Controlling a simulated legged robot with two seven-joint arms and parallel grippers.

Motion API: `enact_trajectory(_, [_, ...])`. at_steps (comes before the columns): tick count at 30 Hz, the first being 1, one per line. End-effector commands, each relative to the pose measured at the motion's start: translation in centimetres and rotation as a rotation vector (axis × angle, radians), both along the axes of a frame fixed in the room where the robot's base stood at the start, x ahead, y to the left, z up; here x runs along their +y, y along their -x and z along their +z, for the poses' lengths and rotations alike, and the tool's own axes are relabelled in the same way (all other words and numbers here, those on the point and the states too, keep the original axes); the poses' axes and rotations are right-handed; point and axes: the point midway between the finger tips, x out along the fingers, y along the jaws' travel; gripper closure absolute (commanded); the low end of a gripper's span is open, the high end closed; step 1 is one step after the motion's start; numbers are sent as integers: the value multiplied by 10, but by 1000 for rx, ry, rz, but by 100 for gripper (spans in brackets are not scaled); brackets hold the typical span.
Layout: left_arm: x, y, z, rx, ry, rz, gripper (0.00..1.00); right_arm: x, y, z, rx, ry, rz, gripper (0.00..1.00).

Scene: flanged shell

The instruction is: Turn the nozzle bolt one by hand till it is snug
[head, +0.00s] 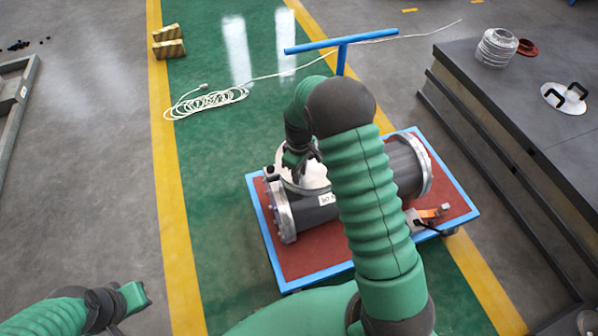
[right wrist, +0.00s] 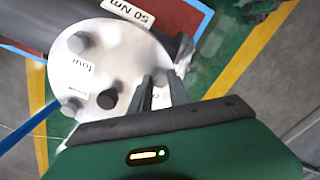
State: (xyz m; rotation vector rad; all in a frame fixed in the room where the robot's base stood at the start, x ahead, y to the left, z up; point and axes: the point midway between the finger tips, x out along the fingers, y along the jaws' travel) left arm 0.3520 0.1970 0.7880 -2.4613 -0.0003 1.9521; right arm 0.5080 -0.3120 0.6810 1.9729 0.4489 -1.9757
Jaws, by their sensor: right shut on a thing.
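The dark flanged shell (head: 325,213) lies on a cart, and its pale round nozzle cover (head: 313,176) faces up. In the right wrist view the white cover (right wrist: 130,60) carries a grey bolt (right wrist: 80,42) by the label "four", another bolt (right wrist: 72,104) by a blurred label, and a dark round piece (right wrist: 107,99). My right gripper (head: 303,158) is over the cover. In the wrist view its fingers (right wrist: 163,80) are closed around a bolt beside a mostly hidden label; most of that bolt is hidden. My left gripper (head: 132,297) is far from the shell, lower left, its jaws unclear.
The cart (head: 262,222) has a red top, blue rim and blue handle (head: 330,44). An orange-and-grey tool (head: 432,213) lies on it. A dark bench (head: 530,110) at right holds a coil (head: 496,47) and a handled disc (head: 565,97). A white cable (head: 205,101) lies on the floor.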

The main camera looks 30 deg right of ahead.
Motion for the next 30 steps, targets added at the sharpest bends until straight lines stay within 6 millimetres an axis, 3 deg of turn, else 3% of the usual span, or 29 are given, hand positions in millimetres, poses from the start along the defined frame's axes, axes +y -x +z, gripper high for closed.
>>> enact_trajectory(5, [0, 0, 0, 0, 0, 0, 100, 0, 0, 0, -1, 0, -1, 100])
enact_trajectory(12, [0, 0, 27, 0, 0, 0, 100, 0, 0, 5, 0, 0, -154, 100])
enact_trajectory(21, [0, 0, 24, 0, 0, 0, 100, 0, -1, 1, -3, 0, -178, 100])
enact_trajectory(22, [0, 0, 24, 0, 0, 0, 100, 0, -1, 1, -3, 1, -178, 74])
enact_trajectory(26, [0, 0, 24, 0, 0, 0, 100, 0, -1, 1, -2, 0, -177, 57])
enact_trajectory(30, [0, 0, 24, 0, 0, 0, 100, 0, -1, 0, -1, 1, -177, 56])
